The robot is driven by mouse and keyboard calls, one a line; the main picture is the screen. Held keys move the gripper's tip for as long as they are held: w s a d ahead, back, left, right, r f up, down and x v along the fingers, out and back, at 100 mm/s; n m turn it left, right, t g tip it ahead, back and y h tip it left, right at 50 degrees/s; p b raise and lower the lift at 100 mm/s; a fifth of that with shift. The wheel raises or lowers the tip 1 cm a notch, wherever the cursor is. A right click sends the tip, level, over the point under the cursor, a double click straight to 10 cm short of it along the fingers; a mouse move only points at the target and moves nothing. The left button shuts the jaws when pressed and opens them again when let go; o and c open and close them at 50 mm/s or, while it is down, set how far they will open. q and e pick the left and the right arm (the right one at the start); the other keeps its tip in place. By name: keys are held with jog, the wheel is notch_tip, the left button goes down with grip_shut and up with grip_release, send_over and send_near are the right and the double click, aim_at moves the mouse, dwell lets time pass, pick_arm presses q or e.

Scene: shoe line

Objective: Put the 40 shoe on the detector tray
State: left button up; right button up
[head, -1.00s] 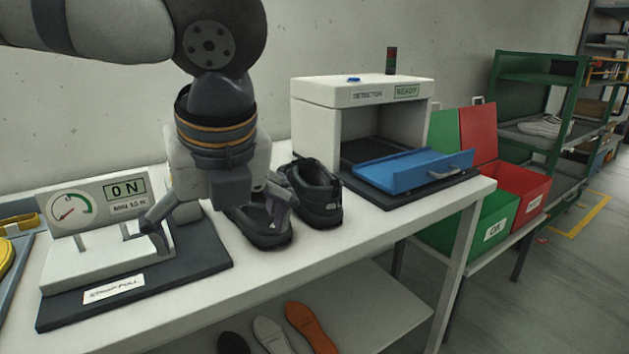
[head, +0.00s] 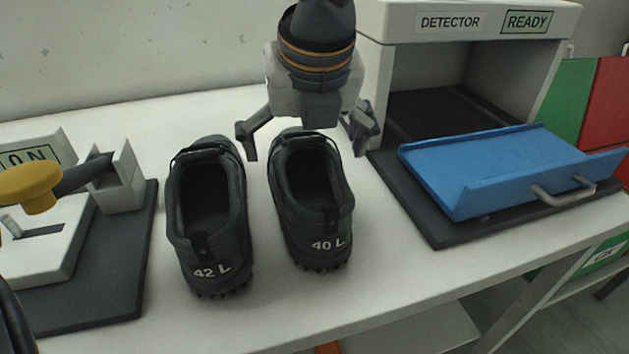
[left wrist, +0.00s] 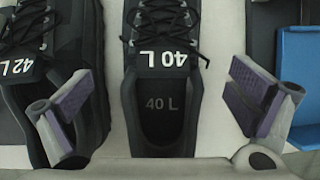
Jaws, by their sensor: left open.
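The black 40 shoe (head: 318,215), marked "40 L" on its heel, stands upright on the white table. In the left wrist view the 40 shoe (left wrist: 160,85) shows its tongue label, laces and insole. My left gripper (head: 305,145) is open over its far part, one finger on each side, not closed on it. The left gripper's fingers (left wrist: 160,108) are spread wide in the left wrist view. The blue detector tray (head: 500,165) sits in front of the detector, right of the shoe, and looks empty. I do not see my right gripper.
A similar black 42 shoe (head: 208,225) stands close on the left of the 40 shoe. The detector (head: 470,25) reads READY. Green and red bins (head: 608,105) are beyond.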

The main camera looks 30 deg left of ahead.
aim_at(305, 184)
pick_arm(q)
jog(key=x, duration=0.2)
jog(key=b+x, duration=0.1)
jog(key=x, duration=0.3)
jog(key=shift+s+d+f, duration=0.15)
jog(key=shift+s+d, duration=0.05)
jog(key=shift+d, duration=0.15)
jog(key=shift+w+a+f, duration=0.1)
jog(key=shift+w+f, duration=0.05)
jog(key=shift+f, duration=0.1)
jog(key=shift+r, duration=0.1)
pick_arm(e)
jog(key=shift+s+f+g, duration=0.3)
jog(key=shift+s+f, duration=0.4)
jog(key=shift+f, duration=0.3)
pick_arm(q)
jog(key=c, duration=1.7)
